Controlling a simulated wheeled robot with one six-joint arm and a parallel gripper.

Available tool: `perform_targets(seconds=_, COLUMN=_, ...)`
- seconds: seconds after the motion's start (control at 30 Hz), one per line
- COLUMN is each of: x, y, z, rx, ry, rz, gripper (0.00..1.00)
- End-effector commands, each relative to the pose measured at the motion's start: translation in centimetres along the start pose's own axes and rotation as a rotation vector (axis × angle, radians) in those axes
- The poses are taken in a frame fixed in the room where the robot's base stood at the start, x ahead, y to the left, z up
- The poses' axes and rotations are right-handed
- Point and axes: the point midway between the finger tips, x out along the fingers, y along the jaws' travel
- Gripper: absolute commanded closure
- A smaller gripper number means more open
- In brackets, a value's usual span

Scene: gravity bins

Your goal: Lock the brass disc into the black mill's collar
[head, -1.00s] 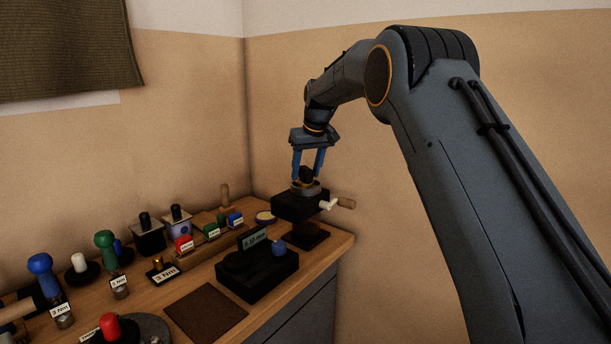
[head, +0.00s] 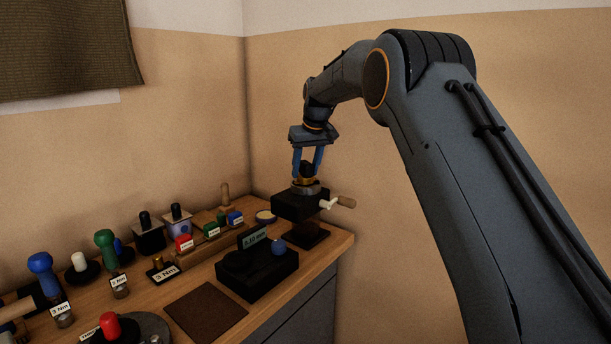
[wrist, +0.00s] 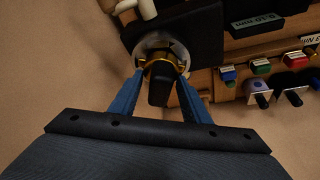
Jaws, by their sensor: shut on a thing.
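The black mill (head: 297,206) stands at the far right end of the bench, with a grey ring-shaped collar (head: 306,190) on top. The brass disc (head: 305,181) with its upright black knob (head: 306,169) is at the collar. In the wrist view the brass disc (wrist: 149,63) shows between the fingertips, over the grey collar (wrist: 141,47). The knob hides part of the disc, and I cannot tell how deep it sits.
A black box (head: 257,275) with a display and blue knob stands in front. Several coloured-handled tools and labelled blocks fill the bench to the left. A brown mat (head: 206,313) lies clear in front.

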Motion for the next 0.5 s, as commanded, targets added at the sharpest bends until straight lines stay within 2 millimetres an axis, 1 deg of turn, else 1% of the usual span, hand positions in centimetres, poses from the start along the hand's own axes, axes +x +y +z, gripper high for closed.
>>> perform_targets(seconds=0.1, x=-2.1, y=0.0, z=-1.1, rx=-0.001, ry=0.007, rz=0.001, gripper=0.93)
perform_targets(seconds=0.3, x=-5.5, y=0.0, z=-2.5, rx=-0.001, ry=0.005, rz=0.001, gripper=0.93)
perform_targets(seconds=0.4, x=-6.8, y=0.0, z=-2.9, rx=-0.002, ry=0.004, rz=0.000, gripper=0.93)
perform_targets(seconds=0.5, x=-7.6, y=0.0, z=-3.2, rx=-0.015, ry=0.002, rz=-0.006, gripper=0.93)
